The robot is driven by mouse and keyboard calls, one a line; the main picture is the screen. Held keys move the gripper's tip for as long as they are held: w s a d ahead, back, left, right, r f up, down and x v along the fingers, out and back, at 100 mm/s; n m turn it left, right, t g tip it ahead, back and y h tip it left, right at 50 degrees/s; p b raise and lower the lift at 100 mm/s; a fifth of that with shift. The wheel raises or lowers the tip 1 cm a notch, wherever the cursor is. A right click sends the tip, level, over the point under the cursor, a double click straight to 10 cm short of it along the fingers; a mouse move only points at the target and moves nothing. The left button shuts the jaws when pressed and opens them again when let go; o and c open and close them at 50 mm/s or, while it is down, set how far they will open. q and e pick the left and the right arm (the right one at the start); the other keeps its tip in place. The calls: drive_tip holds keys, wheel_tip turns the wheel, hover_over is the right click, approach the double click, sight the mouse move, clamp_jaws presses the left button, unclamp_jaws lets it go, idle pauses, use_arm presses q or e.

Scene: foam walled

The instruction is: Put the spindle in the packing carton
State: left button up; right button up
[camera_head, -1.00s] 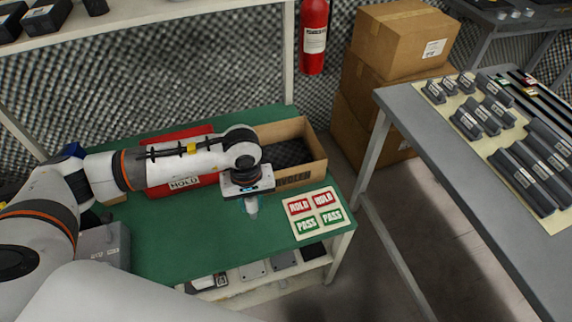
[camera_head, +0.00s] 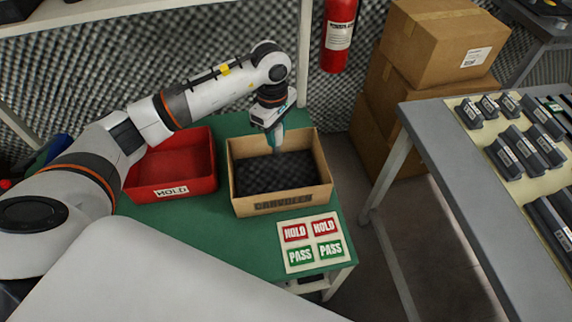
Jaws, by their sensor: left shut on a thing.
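The packing carton (camera_head: 281,207) is an open brown cardboard box with dark foam inside, on the green table top. My left gripper (camera_head: 275,140) points down over the back part of the carton, between its walls as seen from above. It is shut on the spindle, of which only a small greyish-teal piece below the jaws can be made out. Whether its lower end touches the foam I cannot tell. My right gripper is out of view.
A red HOLD bin (camera_head: 172,192) stands left of the carton. A HOLD/PASS label card (camera_head: 312,243) lies in front of it. A grey table (camera_head: 425,125) with several dark parts stands to the right. Cardboard boxes (camera_head: 440,45) and a fire extinguisher (camera_head: 338,38) are behind.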

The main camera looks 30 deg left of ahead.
sight(276, 154)
use_arm(q)
drive_tip(key=f, duration=0.5)
drive_tip(key=shift+s, duration=0.25)
drive_tip(key=shift+f, duration=0.35)
drive_tip(key=shift+w+f+p, duration=0.15)
drive_tip(key=shift+f+p, duration=0.2)
drive_tip(key=shift+f, duration=1.65)
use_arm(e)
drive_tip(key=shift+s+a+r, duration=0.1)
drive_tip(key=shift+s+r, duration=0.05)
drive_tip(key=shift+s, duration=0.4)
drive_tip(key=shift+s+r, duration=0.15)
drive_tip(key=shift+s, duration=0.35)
use_arm(q)
drive_tip(key=shift+f+b, duration=0.6)
drive_tip(key=shift+b, duration=0.1)
drive_tip(key=o, duration=1.1)
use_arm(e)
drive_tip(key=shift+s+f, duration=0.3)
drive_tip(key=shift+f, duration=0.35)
